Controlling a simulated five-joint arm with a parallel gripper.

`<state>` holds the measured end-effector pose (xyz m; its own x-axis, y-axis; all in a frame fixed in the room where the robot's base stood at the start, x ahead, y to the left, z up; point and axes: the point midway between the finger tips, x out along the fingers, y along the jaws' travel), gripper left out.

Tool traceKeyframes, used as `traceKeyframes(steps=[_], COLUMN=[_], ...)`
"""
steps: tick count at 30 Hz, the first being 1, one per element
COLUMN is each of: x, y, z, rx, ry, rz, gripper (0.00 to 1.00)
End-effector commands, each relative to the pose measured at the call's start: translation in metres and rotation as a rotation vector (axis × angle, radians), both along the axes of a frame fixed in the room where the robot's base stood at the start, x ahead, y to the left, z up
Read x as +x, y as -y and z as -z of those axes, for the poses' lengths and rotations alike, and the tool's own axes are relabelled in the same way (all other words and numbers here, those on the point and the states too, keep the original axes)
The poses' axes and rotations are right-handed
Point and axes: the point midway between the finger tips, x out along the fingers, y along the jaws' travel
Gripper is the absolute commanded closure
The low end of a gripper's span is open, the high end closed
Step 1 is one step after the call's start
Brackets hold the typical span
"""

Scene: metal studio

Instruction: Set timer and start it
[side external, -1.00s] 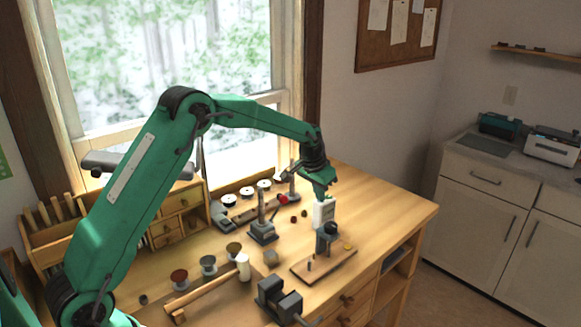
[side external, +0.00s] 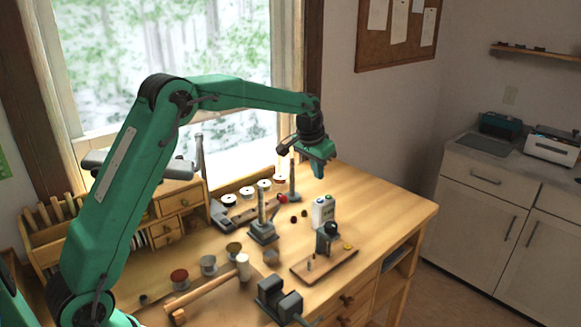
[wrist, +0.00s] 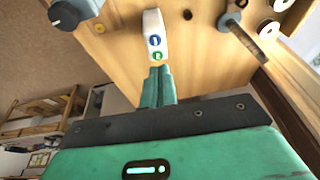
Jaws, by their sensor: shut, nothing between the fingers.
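The timer (side external: 323,212) is a small white block standing upright on the wooden bench in the side view. Its top carries a blue button and a green button. In the wrist view the timer (wrist: 152,22) shows its blue button (wrist: 154,41) and its green button (wrist: 157,57). My gripper (side external: 319,176) is shut and empty, pointing down, above the timer and apart from it. In the wrist view my gripper's fingertips (wrist: 159,70) appear just below the green button. No display on the timer is visible.
A wooden board with a dark fixture (side external: 327,240) stands just in front of the timer. The bench (side external: 380,215) right of the timer is clear.

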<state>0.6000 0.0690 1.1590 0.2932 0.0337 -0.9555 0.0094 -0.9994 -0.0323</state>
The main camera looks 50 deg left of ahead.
Motion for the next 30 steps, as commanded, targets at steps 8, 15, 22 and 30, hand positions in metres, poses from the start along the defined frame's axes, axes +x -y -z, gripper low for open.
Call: traceKeyframes(steps=[8,15,22,30], x=[-0.012,-0.017,-0.017,-0.017], y=[0.000,0.000,0.000,0.000], z=[-0.043,-0.058,-0.060,-0.060], rx=[0.001,0.001,0.001,0.001], ry=[0.003,0.001,0.001,0.001], rz=[0.000,0.000,0.000,0.000], gripper=[1.00,1.00,1.00,1.00])
